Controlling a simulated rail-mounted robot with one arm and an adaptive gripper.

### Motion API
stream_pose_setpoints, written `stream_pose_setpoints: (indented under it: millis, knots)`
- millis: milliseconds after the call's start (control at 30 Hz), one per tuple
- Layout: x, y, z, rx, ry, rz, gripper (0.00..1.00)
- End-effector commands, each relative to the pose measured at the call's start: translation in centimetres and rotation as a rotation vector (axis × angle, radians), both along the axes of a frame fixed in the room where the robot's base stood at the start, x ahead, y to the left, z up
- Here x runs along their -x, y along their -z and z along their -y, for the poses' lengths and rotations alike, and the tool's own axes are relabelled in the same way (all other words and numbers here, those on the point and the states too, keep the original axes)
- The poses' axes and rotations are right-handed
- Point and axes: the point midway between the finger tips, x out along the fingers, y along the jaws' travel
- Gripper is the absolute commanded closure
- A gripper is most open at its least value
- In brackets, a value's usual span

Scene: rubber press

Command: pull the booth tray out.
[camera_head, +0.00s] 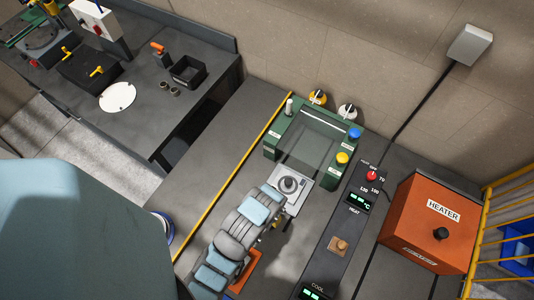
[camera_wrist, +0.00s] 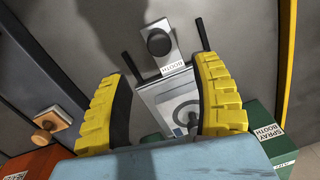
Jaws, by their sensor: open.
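The booth tray (camera_head: 303,182) is a pale grey plate sticking out of the front of the green spray booth (camera_head: 270,140), with a round grey piece (camera_head: 289,184) on it. In the wrist view the tray (camera_wrist: 150,98) lies between my fingers, with a plate labelled BOOTH and a dark round knob (camera_wrist: 159,42) at its front end. My gripper (camera_wrist: 160,66) is open, its yellow fingers apart on either side of the tray's front. I cannot tell whether they touch it. My wrist hides part of the tray. The booth also shows at the right of the wrist view (camera_wrist: 272,112).
An orange heater (camera_head: 430,225) stands right of the booth, beyond a dark control panel (camera_head: 350,215) with a wooden knob (camera_head: 338,245). A yellow rail (camera_head: 235,173) runs left of the booth. The grey bench between rail and panel is mostly clear.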

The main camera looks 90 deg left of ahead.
Motion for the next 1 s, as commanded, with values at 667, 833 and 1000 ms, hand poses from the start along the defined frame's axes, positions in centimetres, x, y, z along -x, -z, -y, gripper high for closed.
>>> stream_pose_setpoints:
  millis: [667, 833, 1000]
  knots:
    - [0.0, -2.0, 0.4, 0.005, 0.003, -0.004, 0.35]
    - [0.0, -2.0, 0.4, 0.005, 0.003, -0.005, 0.35]
    - [0.0, -2.0, 0.4, 0.005, 0.003, -0.004, 0.35]
